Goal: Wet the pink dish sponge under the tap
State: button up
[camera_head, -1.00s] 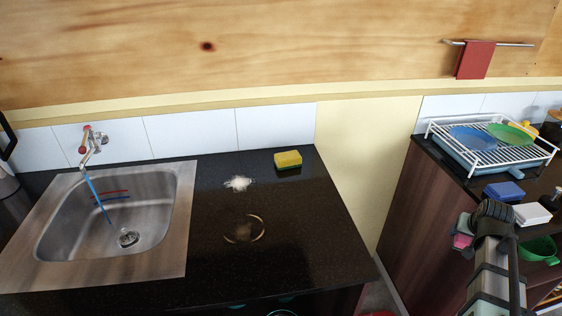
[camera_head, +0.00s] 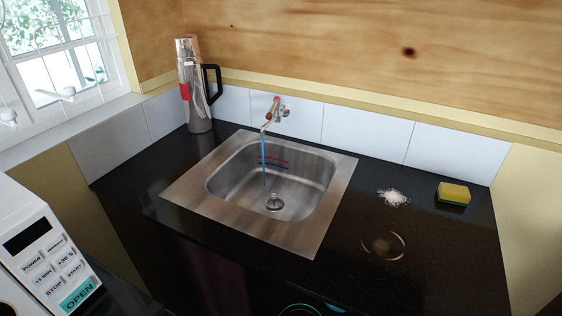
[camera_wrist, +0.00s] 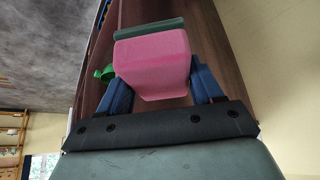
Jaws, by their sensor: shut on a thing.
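My gripper (camera_wrist: 160,88) is shut on the pink dish sponge (camera_wrist: 152,62) in the wrist view. The sponge is pink with a dark green layer along its upper edge, held between two blue fingers. Neither the gripper nor this sponge shows in the head view now. The tap (camera_head: 270,112) is on the tiled wall above the steel sink (camera_head: 332,185). A thin blue stream of water (camera_head: 264,160) runs from its spout down into the basin, beside the drain (camera_head: 274,202).
A yellow and green sponge (camera_head: 454,193) lies on the black counter (camera_head: 430,250), right of a white powdery patch (camera_head: 392,197) and a ring stain (camera_head: 383,246). A tall metal flask (camera_head: 195,90) stands behind the sink. A microwave (camera_head: 45,255) is at lower left.

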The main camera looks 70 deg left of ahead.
jog(key=s+d, duration=0.1)
jog(key=d, duration=0.7)
jog(key=shift+s, duration=0.25)
dwell(0.5)
jog(key=shift+r, duration=0.1)
dwell(1.3)
jog(key=d+r, duration=0.3)
jog(key=d, duration=0.1)
jog(key=shift+s+d+r, duration=0.4)
jog(key=shift+s, duration=0.05)
dwell(1.2)
